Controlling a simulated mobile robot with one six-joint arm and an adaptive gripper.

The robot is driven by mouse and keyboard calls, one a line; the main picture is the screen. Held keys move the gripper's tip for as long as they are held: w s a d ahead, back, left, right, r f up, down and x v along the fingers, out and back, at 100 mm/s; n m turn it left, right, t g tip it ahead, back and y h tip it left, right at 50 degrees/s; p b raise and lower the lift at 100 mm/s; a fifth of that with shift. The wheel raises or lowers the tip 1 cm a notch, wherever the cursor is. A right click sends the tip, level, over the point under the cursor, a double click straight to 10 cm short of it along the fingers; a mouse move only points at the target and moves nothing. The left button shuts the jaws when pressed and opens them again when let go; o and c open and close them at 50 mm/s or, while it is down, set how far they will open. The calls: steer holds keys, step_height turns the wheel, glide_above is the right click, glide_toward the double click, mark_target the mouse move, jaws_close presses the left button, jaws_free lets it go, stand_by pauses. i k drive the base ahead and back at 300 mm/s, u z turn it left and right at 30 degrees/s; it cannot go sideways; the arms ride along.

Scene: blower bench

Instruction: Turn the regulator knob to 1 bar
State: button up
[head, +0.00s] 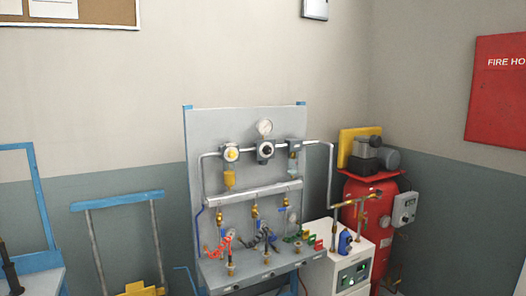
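A grey upright panel (200,125) carries a pipe run with several fittings. A round white gauge (264,127) sits at its top centre; its needle and scale are too small to read. Right below it is a dark, round knob-like part (266,149), which looks like the regulator knob; its setting cannot be read. To its left is a fitting with a yellow round face (231,154) and a yellow bowl (229,179) below. To its right is a smaller grey fitting (294,144). My gripper is not in view.
Hoses and brass valves (255,212) hang above the panel's lower shelf (225,272). A white cabinet (352,270) and a red tank (362,192) with a compressor stand at right. A blue-handled cart (118,199) stands at left. The space before the panel's upper part looks clear.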

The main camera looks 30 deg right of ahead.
mark_target(267, 150)
steer(key=k, duration=1.3)
steer(key=z, duration=0.5)
steer(key=i, duration=1.85)
steer(key=u, duration=0.4)
